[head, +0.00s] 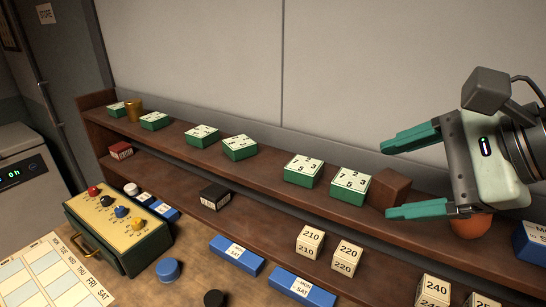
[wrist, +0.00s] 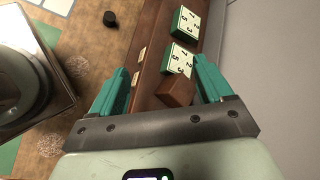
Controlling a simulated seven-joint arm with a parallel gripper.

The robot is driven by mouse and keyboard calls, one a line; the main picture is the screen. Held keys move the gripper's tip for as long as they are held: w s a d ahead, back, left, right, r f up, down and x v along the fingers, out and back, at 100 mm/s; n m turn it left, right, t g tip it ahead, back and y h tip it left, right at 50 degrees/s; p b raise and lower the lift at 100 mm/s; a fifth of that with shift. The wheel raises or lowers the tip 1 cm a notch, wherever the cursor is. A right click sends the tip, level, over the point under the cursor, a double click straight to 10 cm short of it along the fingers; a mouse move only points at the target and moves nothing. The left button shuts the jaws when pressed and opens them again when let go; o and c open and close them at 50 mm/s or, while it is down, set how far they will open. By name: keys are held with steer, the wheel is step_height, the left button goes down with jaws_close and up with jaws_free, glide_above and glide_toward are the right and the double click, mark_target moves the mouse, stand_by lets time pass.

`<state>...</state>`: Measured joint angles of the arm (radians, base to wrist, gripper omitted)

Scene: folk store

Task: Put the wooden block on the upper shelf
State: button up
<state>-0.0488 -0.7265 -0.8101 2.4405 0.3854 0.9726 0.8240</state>
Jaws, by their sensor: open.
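The wooden block (head: 391,187) is a plain brown cube on the upper shelf (head: 268,175), just right of a green-sided number box (head: 350,187). My gripper (head: 387,180) is open, with one teal finger beyond the block and the other in front of it. The near finger hides the block's lower edge. In the wrist view the block (wrist: 177,91) shows between my open fingers (wrist: 161,64), nearer the right one. I see no finger clearly touching it.
Several green number boxes (head: 304,170) and a brass cup (head: 134,109) stand along the upper shelf. The lower shelf (head: 268,225) holds cream cubes (head: 310,241) and a black box (head: 215,195). A round orange-brown thing (head: 470,227) sits under my gripper. A wall rises behind the shelf.

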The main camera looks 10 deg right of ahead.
steer(key=w+a+n+g+h, duration=0.1)
steer(key=a+n+h, duration=0.4)
steer(key=a+n, duration=0.6)
steer(key=n+g, duration=0.1)
steer(key=n, duration=0.8)
steer(key=shift+a+f+g, duration=0.35)
steer(key=shift+a+g, duration=0.05)
